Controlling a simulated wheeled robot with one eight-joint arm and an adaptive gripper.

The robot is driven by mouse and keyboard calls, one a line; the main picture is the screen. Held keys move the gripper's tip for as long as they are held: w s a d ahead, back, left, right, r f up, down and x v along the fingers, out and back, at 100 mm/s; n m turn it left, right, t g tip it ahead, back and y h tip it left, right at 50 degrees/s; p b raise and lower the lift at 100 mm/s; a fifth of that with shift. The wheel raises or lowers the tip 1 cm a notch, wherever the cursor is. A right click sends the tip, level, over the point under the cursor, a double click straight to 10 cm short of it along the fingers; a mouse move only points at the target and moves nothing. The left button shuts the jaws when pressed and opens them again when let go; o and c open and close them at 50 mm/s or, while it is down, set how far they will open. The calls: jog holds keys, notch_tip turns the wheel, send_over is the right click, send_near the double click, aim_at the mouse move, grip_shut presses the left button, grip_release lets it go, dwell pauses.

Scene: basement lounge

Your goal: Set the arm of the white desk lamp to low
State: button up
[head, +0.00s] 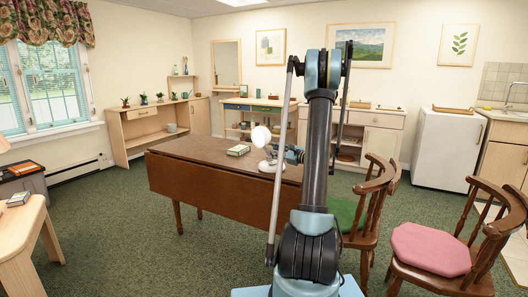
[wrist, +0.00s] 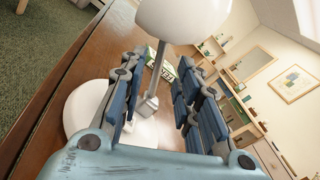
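The white desk lamp (head: 261,135) stands on the brown drop-leaf table (head: 205,172). In the wrist view its rounded white shade (wrist: 183,18) is at the top, and its round white base (wrist: 88,112) is at the lower left. The lamp's thin arm (wrist: 149,103) rises from a joint block between my fingers. My gripper (wrist: 160,68) is open, with one blue-padded finger on each side of the lamp arm and gaps visible on both sides. In the head view my gripper (head: 293,155) is just right of the lamp, partly hidden by my arm.
A small green-and-white box or book (head: 238,150) lies on the table behind the lamp. Wooden chairs with a green cushion (head: 343,213) and a pink cushion (head: 430,248) stand at the right. Carpet left of the table is clear.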

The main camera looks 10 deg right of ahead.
aim_at(265, 148)
jog(key=x, duration=0.6)
jog(key=shift+w+a, duration=0.15)
jog(key=shift+w, duration=0.05)
jog(key=shift+c, duration=0.2)
grip_shut()
